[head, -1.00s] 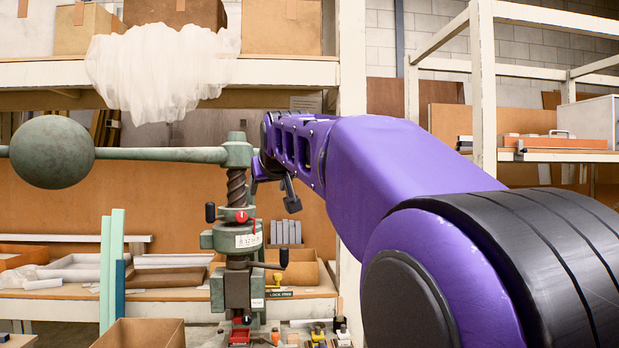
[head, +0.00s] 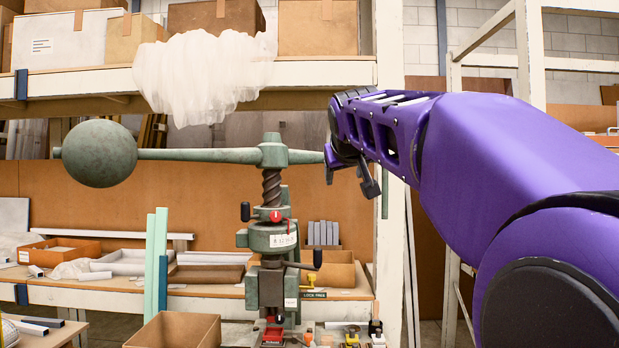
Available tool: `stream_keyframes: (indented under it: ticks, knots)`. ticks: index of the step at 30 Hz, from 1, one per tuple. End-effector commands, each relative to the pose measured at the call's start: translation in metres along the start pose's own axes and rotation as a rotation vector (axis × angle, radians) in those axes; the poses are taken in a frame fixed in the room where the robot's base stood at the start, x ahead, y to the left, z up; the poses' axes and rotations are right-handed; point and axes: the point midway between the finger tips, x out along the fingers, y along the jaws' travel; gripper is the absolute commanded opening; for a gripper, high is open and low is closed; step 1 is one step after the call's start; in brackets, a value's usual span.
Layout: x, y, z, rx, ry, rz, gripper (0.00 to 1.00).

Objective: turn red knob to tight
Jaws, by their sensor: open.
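The green fly press stands on the bench, with its vertical screw (head: 271,187) left of the picture's middle. A small round red knob (head: 275,216) with a pale mark sits on the front of its collar, above a white label (head: 283,240). The label and the mark are too small to read. My purple arm reaches in from the right. My gripper (head: 350,180) is at its far end, right of the knob and a little higher in the picture. It is open, empty and apart from the knob. Its jaws are partly hidden by my arm.
The press's horizontal bar carries a large green ball (head: 99,153) on the left; its right end passes behind my gripper. A dark handle (head: 245,211) and a dark lever (head: 317,259) flank the collar. A cardboard box (head: 175,331) stands in front. A white shelf post (head: 390,130) rises behind my arm.

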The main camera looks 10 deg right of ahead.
Motion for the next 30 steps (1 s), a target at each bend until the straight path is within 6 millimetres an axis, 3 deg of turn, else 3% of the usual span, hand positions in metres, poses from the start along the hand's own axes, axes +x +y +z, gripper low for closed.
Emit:
stream_keyframes:
  ticks: [6,12,30]
  knots:
    - [-0.002,0.031,0.011,0.028,-0.032,0.054,0.68]
    - [-0.002,0.046,0.018,0.044,-0.050,0.083,0.68]
    - [-0.001,0.044,0.021,0.044,-0.056,0.081,0.68]
